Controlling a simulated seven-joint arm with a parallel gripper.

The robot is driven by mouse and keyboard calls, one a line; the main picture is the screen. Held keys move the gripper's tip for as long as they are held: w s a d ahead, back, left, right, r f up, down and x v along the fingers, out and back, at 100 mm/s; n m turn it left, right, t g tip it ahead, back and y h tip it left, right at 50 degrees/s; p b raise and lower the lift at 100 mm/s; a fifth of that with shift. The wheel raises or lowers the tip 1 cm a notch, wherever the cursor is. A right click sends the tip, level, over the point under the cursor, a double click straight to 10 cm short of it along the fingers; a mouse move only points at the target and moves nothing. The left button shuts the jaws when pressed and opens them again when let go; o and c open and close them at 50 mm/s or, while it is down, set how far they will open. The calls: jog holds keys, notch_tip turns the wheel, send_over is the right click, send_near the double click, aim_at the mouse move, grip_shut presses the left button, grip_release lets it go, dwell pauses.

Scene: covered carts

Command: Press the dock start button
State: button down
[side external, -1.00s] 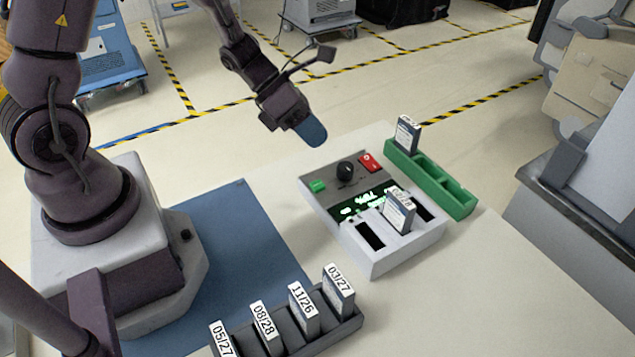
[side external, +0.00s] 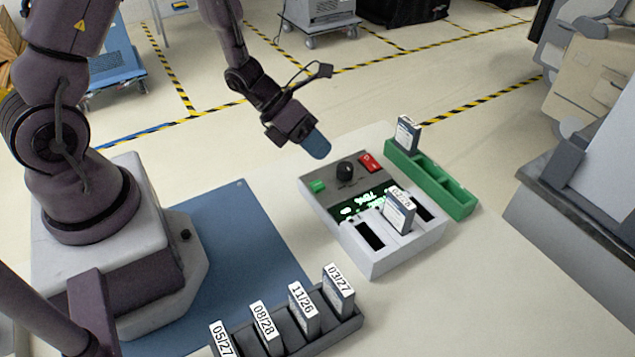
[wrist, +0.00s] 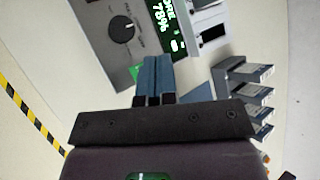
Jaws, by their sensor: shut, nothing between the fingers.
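The dock (side external: 403,250) is a pale box with a grey panel on the table. A green button (side external: 318,186) sits at the panel's left, with a black knob (side external: 345,171) and a red switch (side external: 370,162) beyond it. A green-lit display lies below them, and a battery (side external: 399,214) stands in one of the slots. My gripper (side external: 317,148) is shut and empty, its blue fingertips in the air above the panel's far left side, apart from the button. In the wrist view the fingertips (wrist: 157,75) partly hide the green button (wrist: 135,73); the knob (wrist: 122,30) shows beyond.
A green tray (side external: 459,199) with one upright battery (side external: 406,134) stands right of the dock. A dark rack (side external: 350,329) with several dated batteries is at the front. A blue mat (side external: 225,240) lies left of the dock. Carts stand on the floor behind.

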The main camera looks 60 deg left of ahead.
aim_at(317, 182)
jog(key=shift+f, duration=2.4)
jog(key=shift+f, duration=0.1)
jog(key=shift+f, duration=0.3)
jog(key=shift+f, duration=0.4)
dwell(0.8)
jog(key=shift+r, duration=0.85)
jog(key=shift+r, duration=2.5)
